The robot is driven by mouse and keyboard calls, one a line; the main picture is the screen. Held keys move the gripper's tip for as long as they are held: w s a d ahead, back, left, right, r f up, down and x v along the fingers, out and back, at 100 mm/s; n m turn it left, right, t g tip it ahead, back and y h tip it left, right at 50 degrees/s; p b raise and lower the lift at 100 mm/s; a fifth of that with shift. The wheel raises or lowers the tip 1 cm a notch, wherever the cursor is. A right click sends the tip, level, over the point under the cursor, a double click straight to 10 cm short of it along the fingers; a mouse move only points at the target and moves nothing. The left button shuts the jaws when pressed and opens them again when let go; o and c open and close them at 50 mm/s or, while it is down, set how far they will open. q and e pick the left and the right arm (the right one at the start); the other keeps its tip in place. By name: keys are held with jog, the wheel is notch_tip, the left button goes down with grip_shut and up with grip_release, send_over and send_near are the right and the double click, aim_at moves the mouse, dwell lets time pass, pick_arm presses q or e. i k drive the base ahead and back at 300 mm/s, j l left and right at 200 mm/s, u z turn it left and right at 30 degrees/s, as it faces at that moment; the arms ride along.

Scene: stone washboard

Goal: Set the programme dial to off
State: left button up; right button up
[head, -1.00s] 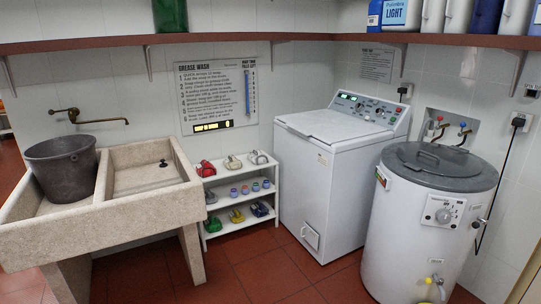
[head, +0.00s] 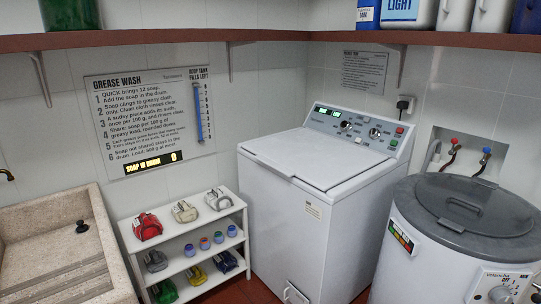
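A white top-loading washing machine (head: 320,190) stands in the middle with its lid shut. Its sloped control panel (head: 360,130) has a lit green display (head: 326,112), a left dial (head: 346,126), a right dial (head: 375,132) and several coloured buttons. The dial labels are too small to read. Another dial (head: 500,293) sits on the front of the round white tub (head: 440,245) at the right, partly cut off by the bottom edge. Neither gripper is in view.
A small white shelf rack (head: 185,245) with several coloured items stands left of the machine. A stone sink (head: 60,245) is at the far left. A red-brown wall shelf (head: 250,37) runs above. Only a little red tiled floor shows.

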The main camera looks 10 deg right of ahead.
aim_at(346, 126)
jog(key=i+j+z, duration=0.15)
jog(key=i+z, duration=0.3)
jog(key=i+j+z, duration=0.2)
jog(key=z, duration=0.25)
jog(key=i+j+z, duration=0.25)
jog(key=z, duration=0.25)
jog(key=i+j+z, duration=0.15)
jog(key=j+z, duration=0.3)
